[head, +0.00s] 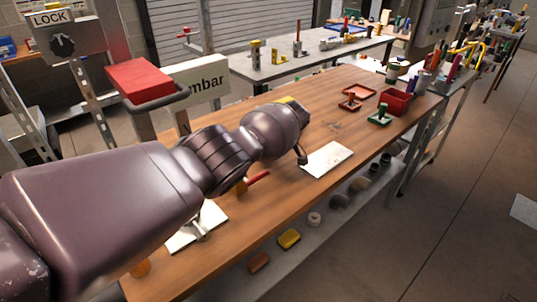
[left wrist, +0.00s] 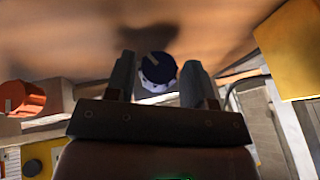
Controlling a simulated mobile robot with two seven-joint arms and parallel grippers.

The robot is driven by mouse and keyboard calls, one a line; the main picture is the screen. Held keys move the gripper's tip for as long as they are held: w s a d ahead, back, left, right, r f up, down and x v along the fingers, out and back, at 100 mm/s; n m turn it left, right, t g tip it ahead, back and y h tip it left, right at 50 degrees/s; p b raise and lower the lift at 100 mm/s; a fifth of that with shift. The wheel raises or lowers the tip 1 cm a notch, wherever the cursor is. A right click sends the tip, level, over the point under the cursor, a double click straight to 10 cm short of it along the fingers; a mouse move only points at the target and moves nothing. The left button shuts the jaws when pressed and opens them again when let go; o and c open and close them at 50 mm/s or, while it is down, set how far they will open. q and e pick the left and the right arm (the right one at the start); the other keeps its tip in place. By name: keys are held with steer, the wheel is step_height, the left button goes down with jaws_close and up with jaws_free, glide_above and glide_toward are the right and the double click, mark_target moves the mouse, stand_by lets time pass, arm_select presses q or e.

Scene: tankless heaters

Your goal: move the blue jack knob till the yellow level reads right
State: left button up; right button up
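The blue jack knob (left wrist: 158,68) shows dark blue with a pale pointer line and a whitish base in the left wrist view. My left gripper (left wrist: 158,60) has its fingers apart, one on each side of the knob, with narrow gaps showing. In the head view my left arm reaches over the bench and hides the knob; only a small dark part of the gripper (head: 302,154) shows. A yellow block (left wrist: 295,45) is at the upper right of the wrist view; I cannot tell if it is the level. No level reading is legible. My right gripper is out of view.
An orange-red knob (left wrist: 22,97) lies left of the gripper in the wrist view. On the wooden bench (head: 350,108) are a white plate (head: 328,159), a red lever (head: 257,178) and red trays (head: 395,101). A LOCK dial box (head: 64,42) and an mbar sign (head: 198,82) stand behind the arm.

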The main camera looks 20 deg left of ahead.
arm_select(q)
steer(key=shift+o, duration=0.9)
steer(key=shift+d+r, duration=0.1)
steer(key=p+v, duration=0.2)
steer(key=v, duration=0.8)
steer(key=shift+r, duration=0.25)
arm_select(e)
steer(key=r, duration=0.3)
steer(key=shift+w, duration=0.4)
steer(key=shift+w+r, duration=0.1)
